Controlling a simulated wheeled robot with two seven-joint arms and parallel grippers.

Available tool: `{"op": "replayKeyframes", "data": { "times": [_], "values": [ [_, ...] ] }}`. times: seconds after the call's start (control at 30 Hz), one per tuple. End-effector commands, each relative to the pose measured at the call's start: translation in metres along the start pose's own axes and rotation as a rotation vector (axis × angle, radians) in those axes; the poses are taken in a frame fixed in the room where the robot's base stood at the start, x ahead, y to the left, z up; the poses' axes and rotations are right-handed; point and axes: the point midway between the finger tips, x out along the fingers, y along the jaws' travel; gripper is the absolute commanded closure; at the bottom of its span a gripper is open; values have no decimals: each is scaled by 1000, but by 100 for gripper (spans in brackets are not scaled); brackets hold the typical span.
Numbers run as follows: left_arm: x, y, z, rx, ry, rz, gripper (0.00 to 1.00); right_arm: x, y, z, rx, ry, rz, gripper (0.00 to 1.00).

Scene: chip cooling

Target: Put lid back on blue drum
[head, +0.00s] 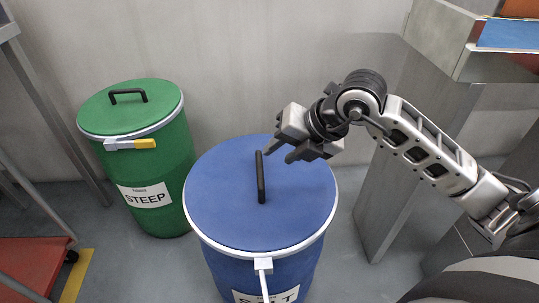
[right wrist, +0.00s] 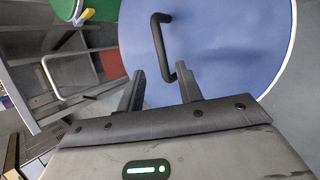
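The blue drum (head: 262,270) stands on the floor in the lower middle of the head view. Its blue lid (head: 225,200) lies over the top of the drum and looks level; a small gap at the rim cannot be ruled out. The lid has a black bar handle (head: 261,177), also seen in the right wrist view (right wrist: 158,45). My right gripper (head: 277,153) is over the lid, close to the handle. Its fingers (right wrist: 160,90) are apart and nothing is between them; the handle lies just beyond the tips. My left gripper is not in view.
A green drum (head: 165,165) marked STEEP, with its lid on, stands to the left. A white lever (head: 264,282) hangs at the blue drum's front. A grey pillar (head: 400,150) is on the right, a metal rack (head: 45,100) at far left. The wall is behind.

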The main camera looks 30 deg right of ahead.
Motion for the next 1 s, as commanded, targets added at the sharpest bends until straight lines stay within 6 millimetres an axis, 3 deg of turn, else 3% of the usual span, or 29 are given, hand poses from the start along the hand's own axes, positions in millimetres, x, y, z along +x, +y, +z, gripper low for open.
{"op": "replayKeyframes", "data": {
  "times": [0.2,0.77,0.87,1.0],
  "values": [
    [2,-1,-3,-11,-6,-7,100,-23,0,0,0,0,0,64],
    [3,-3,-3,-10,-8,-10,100,-25,0,0,0,0,0,64],
    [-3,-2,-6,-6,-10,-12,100,-30,3,2,0,0,1,64],
    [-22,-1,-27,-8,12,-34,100,-50,16,9,0,-1,1,64]
  ]
}}
